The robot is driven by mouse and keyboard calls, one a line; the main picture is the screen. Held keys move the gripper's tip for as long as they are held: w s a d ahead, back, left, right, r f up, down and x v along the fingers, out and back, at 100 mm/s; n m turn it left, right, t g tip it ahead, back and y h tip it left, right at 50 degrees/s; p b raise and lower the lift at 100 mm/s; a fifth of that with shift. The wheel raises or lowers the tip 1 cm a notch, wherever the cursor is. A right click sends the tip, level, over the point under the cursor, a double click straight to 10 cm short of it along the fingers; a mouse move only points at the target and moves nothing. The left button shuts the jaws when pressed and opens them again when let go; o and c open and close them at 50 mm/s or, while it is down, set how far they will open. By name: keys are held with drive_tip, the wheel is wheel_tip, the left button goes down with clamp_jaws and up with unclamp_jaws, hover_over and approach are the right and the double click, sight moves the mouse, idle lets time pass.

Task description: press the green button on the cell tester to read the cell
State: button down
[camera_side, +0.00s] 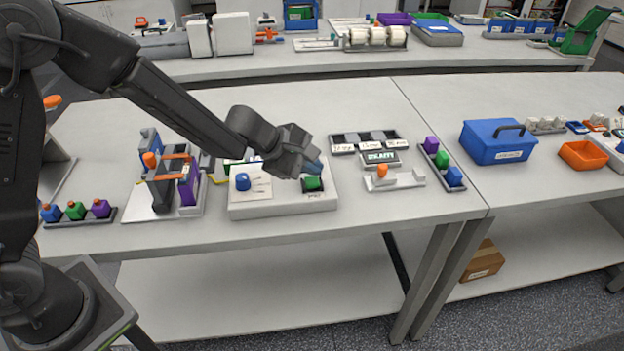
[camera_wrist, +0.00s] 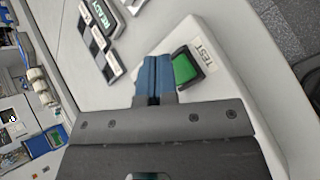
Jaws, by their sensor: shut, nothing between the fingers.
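The cell tester (camera_side: 283,209) is a white box on the near table, with a blue knob (camera_side: 243,182) on its left part. Its green button (camera_side: 312,184) sits in a black surround at the right, above a label. In the wrist view the green button (camera_wrist: 183,68) lies just right of my fingertips, beside the word TEST (camera_wrist: 196,50). My gripper (camera_side: 312,166) is shut and empty, with its blue fingers together. In the side view it is just above and behind the button; I cannot tell whether it touches. A cell inside the tester cannot be made out.
Left of the tester stands a fixture (camera_side: 170,185) with orange clamps and a purple block. A blue toolbox (camera_side: 497,141) stands farther right.

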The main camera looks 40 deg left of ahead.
sight(311, 182)
drive_tip(key=shift+f, duration=0.1)
idle(0.3)
drive_tip(key=shift+f, duration=0.35)
drive_tip(key=shift+f, duration=0.55)
idle(0.9)
drive_tip(key=shift+r, duration=0.95)
drive_tip(key=shift+r, duration=2.55)
